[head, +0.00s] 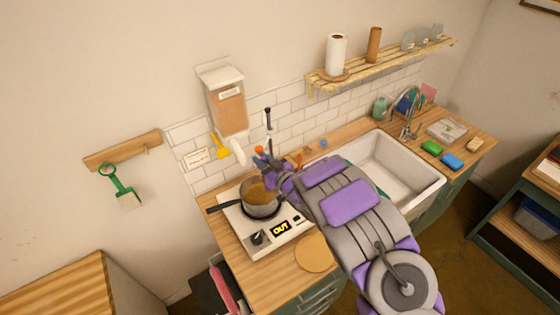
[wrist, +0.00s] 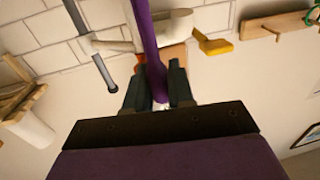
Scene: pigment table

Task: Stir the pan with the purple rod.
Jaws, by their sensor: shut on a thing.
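The pan (head: 262,198) is a grey saucepan with brown contents, standing on the white hob (head: 256,238) with its dark handle pointing left. My gripper (wrist: 157,92) is shut on the purple rod (wrist: 148,40), which runs between the dark fingers and out of the top of the wrist view. In the head view my arm reaches in from the lower right and its end is beside the pan's upper right edge. The fingertips and rod are hard to make out there, so I cannot tell whether the rod touches the pan.
A dispenser (head: 228,105) with a white spout hangs on the wall behind the pan. A yellow-handled item (head: 218,146) and a dark rod (head: 268,121) are near it. A round wooden board (head: 314,253) lies right of the hob. The white sink (head: 392,168) is further right.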

